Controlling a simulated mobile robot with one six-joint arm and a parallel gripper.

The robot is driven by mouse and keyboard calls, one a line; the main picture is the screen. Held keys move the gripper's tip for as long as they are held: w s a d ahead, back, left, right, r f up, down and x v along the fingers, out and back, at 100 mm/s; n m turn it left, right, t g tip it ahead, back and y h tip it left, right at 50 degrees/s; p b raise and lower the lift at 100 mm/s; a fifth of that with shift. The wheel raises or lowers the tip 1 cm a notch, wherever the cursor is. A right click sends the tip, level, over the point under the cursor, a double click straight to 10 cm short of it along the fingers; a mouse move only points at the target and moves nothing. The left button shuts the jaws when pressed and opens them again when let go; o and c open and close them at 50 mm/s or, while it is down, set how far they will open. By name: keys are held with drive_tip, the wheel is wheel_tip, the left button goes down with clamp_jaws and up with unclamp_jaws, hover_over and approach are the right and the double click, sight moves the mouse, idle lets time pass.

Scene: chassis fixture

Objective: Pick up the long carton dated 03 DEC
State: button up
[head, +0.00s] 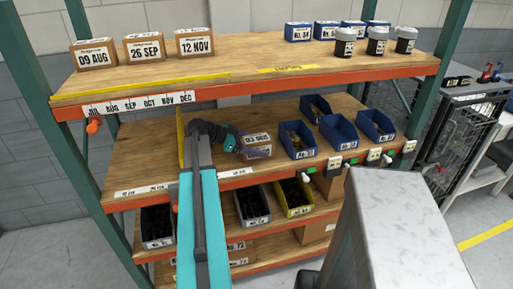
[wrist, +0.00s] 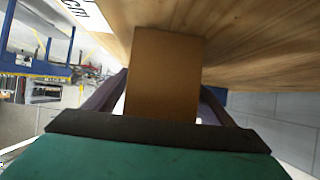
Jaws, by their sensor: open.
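The long carton dated 03 DEC (head: 257,138) is a brown box with a white label on the middle shelf, to the left of the blue bins. My gripper (head: 253,151) reaches it from the left, with a purple finger across the lower part of its front. In the wrist view the plain brown carton (wrist: 165,75) stands between the two purple fingers of my gripper (wrist: 161,95), one on each side. The jaws are open around it. The fingertips are largely hidden behind the carton, and whether either finger touches it cannot be told.
Blue bins (head: 342,131) stand close to the right of the carton. A yellow divider (head: 181,135) stands to the left, near my arm. Cartons dated 09 AUG (head: 94,57), 26 SEP (head: 144,48) and 12 NOV (head: 194,44) sit on the upper shelf (head: 235,72), above my arm.

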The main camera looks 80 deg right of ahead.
sight(256, 138)
drive_tip(key=c, duration=1.6)
drive_tip(key=shift+r, duration=0.25)
drive_tip(key=shift+r+b, duration=0.65)
drive_tip(key=shift+r, duration=0.8)
drive_tip(key=shift+s+a+r+b, duration=0.25)
drive_tip(key=shift+s+a+b, duration=0.3)
drive_tip(key=shift+s+a, duration=1.35)
drive_tip(key=shift+s+a+r+b, duration=0.3)
drive_tip(key=shift+s+a+b, duration=0.25)
drive_tip(key=shift+s+a, duration=1.3)
drive_tip(key=shift+s+a+r+b, duration=0.25)
drive_tip(key=shift+s+a+b, duration=0.3)
drive_tip(key=shift+s+a, duration=1.35)
